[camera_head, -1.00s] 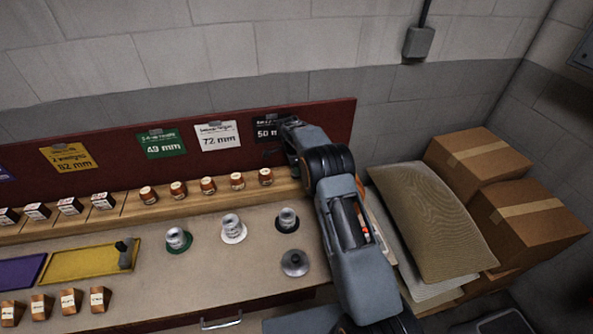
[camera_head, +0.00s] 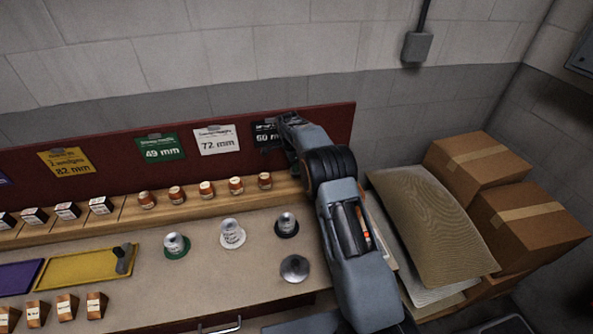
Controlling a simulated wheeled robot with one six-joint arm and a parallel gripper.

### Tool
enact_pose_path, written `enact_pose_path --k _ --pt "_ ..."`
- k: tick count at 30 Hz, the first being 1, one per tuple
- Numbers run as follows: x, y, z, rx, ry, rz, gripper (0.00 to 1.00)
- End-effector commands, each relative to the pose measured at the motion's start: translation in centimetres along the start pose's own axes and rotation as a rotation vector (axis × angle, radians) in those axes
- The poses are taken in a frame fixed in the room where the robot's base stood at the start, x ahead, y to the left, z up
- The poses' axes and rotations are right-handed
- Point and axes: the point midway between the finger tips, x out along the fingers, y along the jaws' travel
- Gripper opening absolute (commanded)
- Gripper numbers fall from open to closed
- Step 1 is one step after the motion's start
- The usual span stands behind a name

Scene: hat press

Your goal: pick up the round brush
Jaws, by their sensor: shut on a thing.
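My gripper (camera_head: 272,149) is at the far end of my arm, in front of the red back board and above the wooden ledge. It shows only as a small dark shape beside my wrist. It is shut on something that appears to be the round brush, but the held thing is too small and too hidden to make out. Its bristles and handle cannot be told apart from the jaws.
A yellow tray (camera_head: 75,268) holds a dark grey object (camera_head: 123,257). Small jars line the ledge (camera_head: 222,195).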

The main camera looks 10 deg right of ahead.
Motion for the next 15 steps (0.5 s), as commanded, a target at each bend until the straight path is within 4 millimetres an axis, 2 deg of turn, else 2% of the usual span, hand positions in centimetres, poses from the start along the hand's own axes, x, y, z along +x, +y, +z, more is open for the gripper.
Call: enact_pose_path --k 11,15 --pt "-6.3 4.9 0.9 -0.001 0.000 -0.005 0.00" --pt "-7.3 7.3 1.6 -0.001 0.000 -0.003 0.00"
